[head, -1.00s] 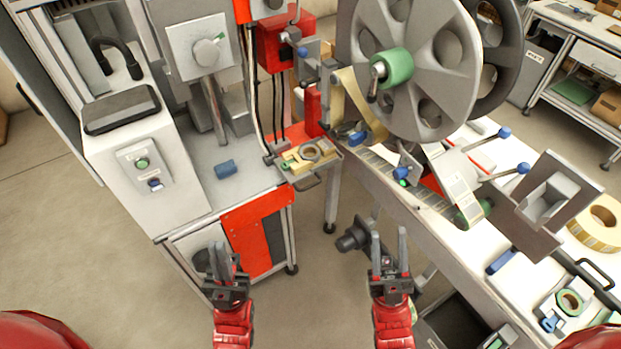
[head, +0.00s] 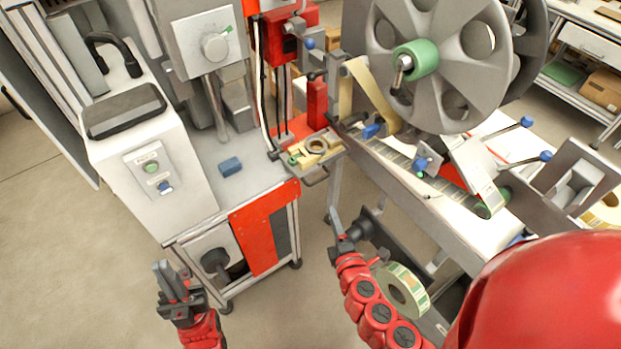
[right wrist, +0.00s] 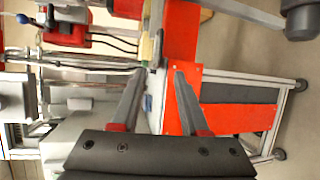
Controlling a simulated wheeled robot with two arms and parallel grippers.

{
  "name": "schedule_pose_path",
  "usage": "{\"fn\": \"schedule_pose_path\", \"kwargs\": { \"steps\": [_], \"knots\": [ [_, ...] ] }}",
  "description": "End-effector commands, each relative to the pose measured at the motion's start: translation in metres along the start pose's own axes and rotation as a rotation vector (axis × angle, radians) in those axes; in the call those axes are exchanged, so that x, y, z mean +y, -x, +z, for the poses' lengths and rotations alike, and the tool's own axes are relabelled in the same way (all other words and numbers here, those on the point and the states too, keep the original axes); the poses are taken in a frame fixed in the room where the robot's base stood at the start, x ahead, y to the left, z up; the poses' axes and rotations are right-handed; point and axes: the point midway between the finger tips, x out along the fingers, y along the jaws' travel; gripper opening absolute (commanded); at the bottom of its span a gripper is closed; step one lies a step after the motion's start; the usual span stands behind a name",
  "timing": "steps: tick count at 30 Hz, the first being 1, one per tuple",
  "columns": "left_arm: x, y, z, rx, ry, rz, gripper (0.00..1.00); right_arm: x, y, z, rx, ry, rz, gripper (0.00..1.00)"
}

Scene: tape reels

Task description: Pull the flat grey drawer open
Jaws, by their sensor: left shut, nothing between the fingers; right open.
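The flat grey drawer (head: 337,158) sits at the right front corner of the machine's worktop in the head view. A pale yellow block with a dark ring (head: 316,146) lies on it, and a dark handle (head: 317,179) sticks out at its front. My right gripper (head: 338,226) is open and empty, below and in front of the handle, apart from it. In the right wrist view its two fingers (right wrist: 155,84) are spread with nothing gripped, pointing towards the red panel and worktop edge. My left gripper (head: 165,276) is shut and empty at the lower left, away from the drawer.
A red panel (head: 264,230) fronts the machine below the worktop. A blue block (head: 230,166) lies on the worktop. To the right are the large grey reel (head: 440,60) and the labelling table.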

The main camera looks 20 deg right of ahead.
Motion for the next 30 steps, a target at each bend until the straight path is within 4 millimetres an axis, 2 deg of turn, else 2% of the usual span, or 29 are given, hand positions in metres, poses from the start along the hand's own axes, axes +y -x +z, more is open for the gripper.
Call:
{"fn": "schedule_pose_path", "kwargs": {
  "steps": [5, 13, 21, 27, 30],
  "knots": [
    [0.000, -0.009, -0.002, 0.000, 0.000, 0.000, 0.00, 0.004, -0.027, -0.002, 0.003, -0.004, 0.001, 0.45],
    [-0.001, -0.019, -0.003, 0.000, 0.000, 0.000, 0.00, 0.003, -0.083, -0.001, 0.002, -0.004, 0.000, 0.45],
    [-0.001, -0.020, -0.003, 0.000, 0.000, 0.000, 0.00, 0.000, -0.135, -0.001, 0.002, -0.006, -0.001, 0.45],
    [-0.001, -0.017, -0.003, 0.000, 0.000, 0.000, 0.00, -0.001, -0.160, -0.002, 0.002, -0.005, -0.001, 0.45],
    [-0.001, -0.016, -0.003, 0.000, 0.000, 0.000, 0.00, -0.001, -0.166, -0.002, 0.004, -0.006, -0.001, 0.45]
  ]
}}
